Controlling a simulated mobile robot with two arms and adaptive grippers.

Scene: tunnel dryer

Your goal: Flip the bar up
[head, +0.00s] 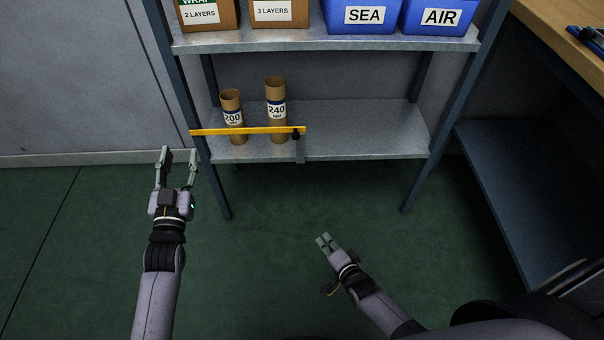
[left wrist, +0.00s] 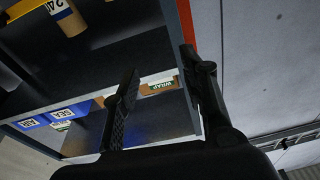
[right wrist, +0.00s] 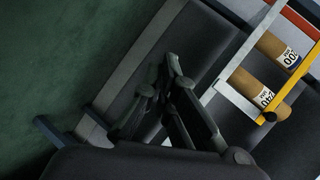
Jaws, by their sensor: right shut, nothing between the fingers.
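The yellow bar (head: 250,130) lies level across the front of the lower shelf, in front of two cardboard tubes labelled 200 (head: 231,100) and 240 (head: 276,92). A dark knob (head: 295,134) sits near its right end, at a grey bracket. In the right wrist view the bar (right wrist: 300,76) crosses the upper right. My left gripper (head: 178,157) is open and empty, left of the shelf's left post and below the bar's left end. My right gripper (head: 324,239) is shut and empty, low in front of the shelf, apart from the bar.
The upper shelf (head: 330,42) holds cardboard boxes and blue bins marked SEA (head: 363,15) and AIR (head: 440,17). The lower shelf's right part is clear. A workbench (head: 560,35) with a dark lower shelf stands at the right. The green floor in front is free.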

